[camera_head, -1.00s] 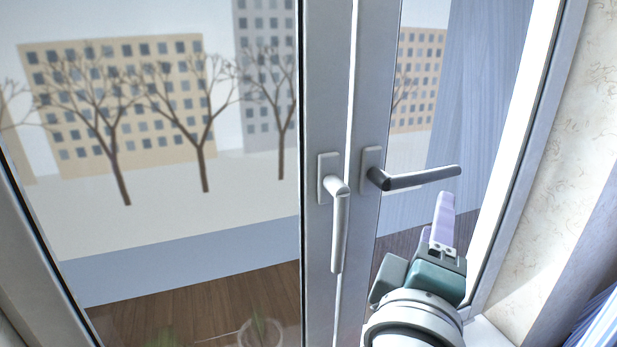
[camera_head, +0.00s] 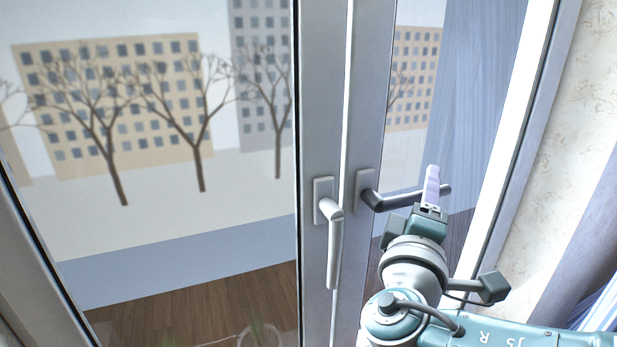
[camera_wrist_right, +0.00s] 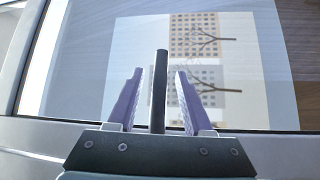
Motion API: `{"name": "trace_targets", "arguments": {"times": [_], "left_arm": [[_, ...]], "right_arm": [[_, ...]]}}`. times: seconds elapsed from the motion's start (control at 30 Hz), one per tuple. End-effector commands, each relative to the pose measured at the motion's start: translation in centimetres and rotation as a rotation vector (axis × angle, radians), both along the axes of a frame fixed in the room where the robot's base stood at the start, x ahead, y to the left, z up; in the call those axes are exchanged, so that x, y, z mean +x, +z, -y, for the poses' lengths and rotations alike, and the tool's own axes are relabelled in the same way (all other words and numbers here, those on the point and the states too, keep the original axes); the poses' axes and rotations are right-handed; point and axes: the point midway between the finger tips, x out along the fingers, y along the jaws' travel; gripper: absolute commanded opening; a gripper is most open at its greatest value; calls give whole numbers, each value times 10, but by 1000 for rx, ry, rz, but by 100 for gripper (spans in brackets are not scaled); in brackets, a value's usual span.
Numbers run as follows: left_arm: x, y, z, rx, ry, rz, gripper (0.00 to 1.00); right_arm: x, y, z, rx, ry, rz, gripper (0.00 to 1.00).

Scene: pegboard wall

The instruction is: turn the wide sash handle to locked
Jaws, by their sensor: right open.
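Two window handles sit side by side on the middle frame. The pale handle (camera_head: 335,245) on the left sash, which looks the wider one here, points straight down. The dark handle (camera_head: 392,201) on the right sash points right, close to horizontal. My right gripper (camera_head: 432,190) is open at the outer part of the dark lever and hides some of it. In the right wrist view the dark lever (camera_wrist_right: 159,95) stands between the two spread purple fingers of my right gripper (camera_wrist_right: 158,73), with a gap on each side. My left gripper is not in view.
The glass of the left sash (camera_head: 150,215) shows buildings and bare trees. The right window jamb (camera_head: 520,120) and patterned wall (camera_head: 585,110) stand to the right of my right arm. A blue striped cloth (camera_head: 604,310) is at the lower right.

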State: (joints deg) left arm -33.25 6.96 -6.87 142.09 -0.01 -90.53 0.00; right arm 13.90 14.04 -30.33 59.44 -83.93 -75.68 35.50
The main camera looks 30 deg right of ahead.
Motion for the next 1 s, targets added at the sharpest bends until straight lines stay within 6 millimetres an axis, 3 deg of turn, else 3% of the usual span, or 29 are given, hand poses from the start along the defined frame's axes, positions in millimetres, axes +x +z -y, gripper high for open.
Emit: {"name": "trace_targets", "arguments": {"times": [0.1,0.53,1.0], "left_arm": [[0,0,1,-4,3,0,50],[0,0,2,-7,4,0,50],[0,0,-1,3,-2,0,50]], "right_arm": [[0,0,0,0,0,0,49],[0,0,-1,0,0,0,1],[0,0,-1,0,0,0,0]]}}
